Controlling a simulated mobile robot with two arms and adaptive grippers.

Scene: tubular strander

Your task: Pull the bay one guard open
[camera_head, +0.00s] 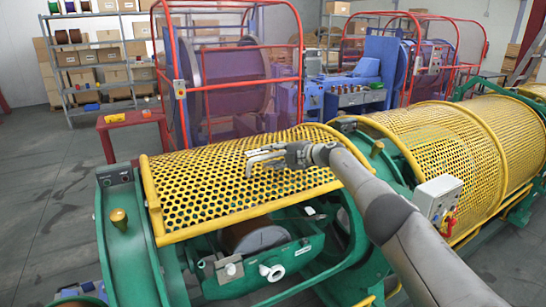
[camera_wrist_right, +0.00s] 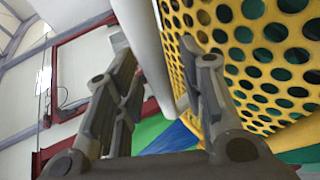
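The bay one guard (camera_head: 215,190) is a curved yellow perforated cover with a tubular frame, over the nearest green machine bay. Its front rail sits above an open gap, where a brown reel (camera_head: 245,236) in a green cradle shows. My right gripper (camera_head: 256,160) is over the guard's upper right part, fingers pointing left. I cannot tell whether the gripper touches the mesh. My left gripper is out of view.
A second yellow perforated guard (camera_head: 450,150) stands to the right, with a grey control box (camera_head: 438,197) before it. Red-framed reel cages (camera_head: 230,80) stand behind. A red table (camera_head: 133,121) and shelves of boxes (camera_head: 95,65) are at the back left. The left floor is clear.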

